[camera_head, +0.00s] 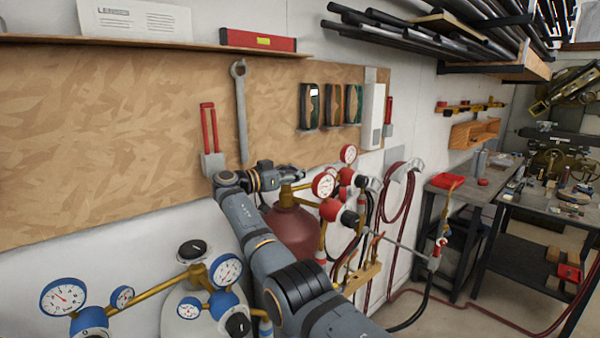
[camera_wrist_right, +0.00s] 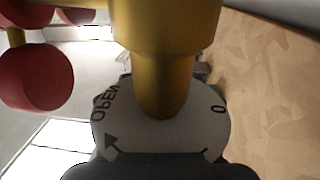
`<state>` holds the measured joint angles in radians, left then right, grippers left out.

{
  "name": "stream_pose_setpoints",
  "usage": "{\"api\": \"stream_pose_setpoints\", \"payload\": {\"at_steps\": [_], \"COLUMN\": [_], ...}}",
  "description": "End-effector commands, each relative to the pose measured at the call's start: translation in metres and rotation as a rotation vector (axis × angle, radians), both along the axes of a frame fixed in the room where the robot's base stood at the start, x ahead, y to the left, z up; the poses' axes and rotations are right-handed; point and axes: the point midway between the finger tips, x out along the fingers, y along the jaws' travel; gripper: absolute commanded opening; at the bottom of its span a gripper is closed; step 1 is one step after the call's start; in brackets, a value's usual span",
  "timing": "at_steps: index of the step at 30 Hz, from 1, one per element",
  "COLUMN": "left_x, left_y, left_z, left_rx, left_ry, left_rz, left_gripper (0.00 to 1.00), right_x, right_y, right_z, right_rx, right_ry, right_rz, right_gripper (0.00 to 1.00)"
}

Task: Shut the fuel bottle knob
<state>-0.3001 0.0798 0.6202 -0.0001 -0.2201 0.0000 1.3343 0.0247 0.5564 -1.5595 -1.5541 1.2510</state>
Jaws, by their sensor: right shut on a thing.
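The fuel bottle (camera_head: 293,233) is dark red with a brass valve on top and red-rimmed gauges (camera_head: 324,184) to its right. My right arm reaches across the picture to the valve, and my right gripper (camera_head: 292,173) is shut on the knob at the top. In the right wrist view, a pale dial (camera_wrist_right: 183,132) bears the marks OPEN at left and 0 at right, with an arrow below OPEN. A brass stem (camera_wrist_right: 163,60) stands in front of its middle. The knob is mostly hidden in the head view. My left gripper is out of view.
A second bottle with blue-rimmed gauges (camera_head: 62,297) and its own dark knob (camera_head: 192,250) stands at the lower left. Red hoses (camera_head: 398,200) hang on the wall at right. Workbenches (camera_head: 530,205) stand further right.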

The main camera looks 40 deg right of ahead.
Motion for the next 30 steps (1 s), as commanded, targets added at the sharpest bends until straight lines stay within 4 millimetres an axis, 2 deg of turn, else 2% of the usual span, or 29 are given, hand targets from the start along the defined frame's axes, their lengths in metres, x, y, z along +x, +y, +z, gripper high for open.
{"api": "stream_pose_setpoints", "payload": {"at_steps": [1, 5, 6, 12, 24, 26, 30], "left_x": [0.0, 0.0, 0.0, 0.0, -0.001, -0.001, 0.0], "left_y": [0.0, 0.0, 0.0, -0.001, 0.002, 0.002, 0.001], "left_z": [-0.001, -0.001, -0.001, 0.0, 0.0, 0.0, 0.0], "left_rx": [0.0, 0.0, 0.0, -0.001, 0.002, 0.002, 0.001], "left_ry": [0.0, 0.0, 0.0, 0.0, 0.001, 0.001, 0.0], "left_rz": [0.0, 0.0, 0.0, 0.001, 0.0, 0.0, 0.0], "left_gripper": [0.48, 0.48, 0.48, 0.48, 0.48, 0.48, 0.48], "right_x": [0.001, 0.001, 0.001, 0.001, 0.0, 0.001, 0.001], "right_y": [0.003, 0.003, 0.003, 0.002, 0.002, 0.006, 0.033], "right_z": [-0.006, -0.006, -0.006, -0.003, -0.001, -0.001, -0.001], "right_rx": [0.007, 0.007, 0.007, 0.004, 0.001, 0.001, 0.002], "right_ry": [0.008, 0.008, 0.008, 0.004, 0.001, 0.001, 0.001], "right_rz": [0.002, 0.003, 0.003, 0.002, 0.001, 0.003, 0.006], "right_gripper": [0.04, 0.04, 0.41, 0.65, 0.65, 0.65, 0.65]}}
